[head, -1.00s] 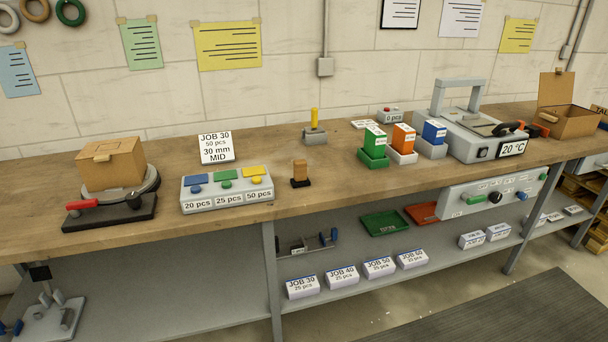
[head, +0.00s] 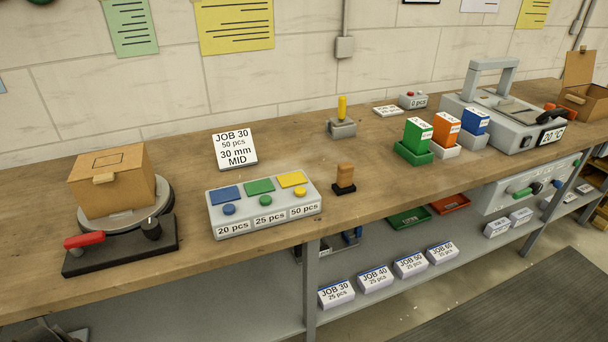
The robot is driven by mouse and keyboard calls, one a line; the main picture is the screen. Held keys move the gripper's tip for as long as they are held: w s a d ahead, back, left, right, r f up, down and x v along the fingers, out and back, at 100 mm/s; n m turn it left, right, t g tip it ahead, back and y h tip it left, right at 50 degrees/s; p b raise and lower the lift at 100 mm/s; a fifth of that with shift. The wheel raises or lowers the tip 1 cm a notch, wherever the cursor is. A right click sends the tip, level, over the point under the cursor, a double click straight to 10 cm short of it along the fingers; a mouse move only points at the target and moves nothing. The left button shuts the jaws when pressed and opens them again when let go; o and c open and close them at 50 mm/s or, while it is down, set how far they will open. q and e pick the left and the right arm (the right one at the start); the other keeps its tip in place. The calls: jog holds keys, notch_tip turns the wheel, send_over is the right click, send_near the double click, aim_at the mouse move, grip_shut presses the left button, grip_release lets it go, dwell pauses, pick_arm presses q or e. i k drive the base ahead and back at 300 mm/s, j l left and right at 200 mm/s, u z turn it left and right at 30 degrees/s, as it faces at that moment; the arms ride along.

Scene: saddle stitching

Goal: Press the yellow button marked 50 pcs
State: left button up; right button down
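A light grey button box (head: 260,226) sits near the front edge of the wooden workbench, left of the middle in the head view. It has blue, green and yellow plates on top with a round button below each. The yellow button (head: 299,192) is at the right end, above the label 50 pcs (head: 304,210). The blue button (head: 229,210) is above 20 pcs and the green button (head: 264,201) above 25 pcs. A job card (head: 233,149) behind the box reads JOB 30, 50 pcs, 30 mm, MID. Neither of my grippers is in view.
A cardboard box (head: 112,183) on a round plate with a red-handled base (head: 120,248) stands left of the button box. A small wooden-handled stamp (head: 344,178) stands to its right. Green, orange and blue boxes stand further right.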

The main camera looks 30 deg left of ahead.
aim_at(299, 191)
jog(key=i+j+z, duration=0.15)
jog(key=j, duration=1.8)
jog(key=k, duration=0.05)
